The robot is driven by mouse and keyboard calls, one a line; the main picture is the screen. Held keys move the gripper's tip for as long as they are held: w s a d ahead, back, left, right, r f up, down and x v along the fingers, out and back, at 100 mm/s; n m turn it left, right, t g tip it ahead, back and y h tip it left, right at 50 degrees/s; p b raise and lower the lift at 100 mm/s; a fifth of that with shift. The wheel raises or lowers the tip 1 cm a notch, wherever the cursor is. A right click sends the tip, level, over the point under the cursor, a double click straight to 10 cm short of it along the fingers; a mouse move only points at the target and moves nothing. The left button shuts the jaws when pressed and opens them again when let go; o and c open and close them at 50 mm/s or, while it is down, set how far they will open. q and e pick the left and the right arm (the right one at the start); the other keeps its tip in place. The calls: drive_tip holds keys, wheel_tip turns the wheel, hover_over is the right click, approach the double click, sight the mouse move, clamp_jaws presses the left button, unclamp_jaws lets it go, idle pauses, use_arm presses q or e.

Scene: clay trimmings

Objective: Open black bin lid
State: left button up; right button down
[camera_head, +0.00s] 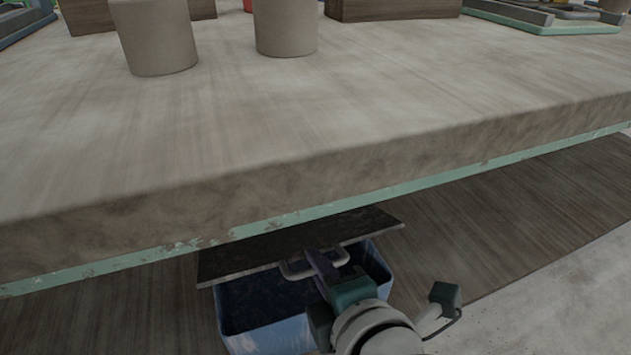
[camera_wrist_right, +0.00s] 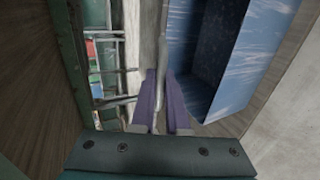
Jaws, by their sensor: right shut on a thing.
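The dark, flat lid (camera_head: 262,248) is under the table's front edge, over the back part of a blue bin (camera_head: 265,338). The bin's front part is uncovered and its dark inside shows. The lid has a pale loop handle (camera_head: 296,270). My right gripper (camera_head: 318,264) reaches up from below and is shut on this handle. In the right wrist view, the purple fingers (camera_wrist_right: 161,98) close around the grey handle, with the blue bin (camera_wrist_right: 238,62) to the right. The table hides what is behind the lid. My left gripper is in neither view.
The thick table top (camera_head: 300,130) with a green frame edge (camera_head: 290,218) overhangs the lid closely. Two grey cylinders (camera_head: 157,40) (camera_head: 286,28) and wooden blocks (camera_head: 395,10) stand on it. Wooden flooring (camera_head: 480,225) is clear at the right.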

drive_tip(key=w+r+p, duration=0.2)
drive_tip(key=r, duration=0.1)
drive_tip(key=a+r+p, duration=0.1)
drive_tip(key=r, duration=0.1)
drive_tip(key=shift+w, duration=0.4)
drive_tip(key=c, duration=1)
unclamp_jaws()
drive_tip(key=shift+w, duration=0.1)
drive_tip(key=shift+o, duration=0.4)
drive_tip(key=p+v, duration=0.5)
drive_tip(key=v, duration=0.5)
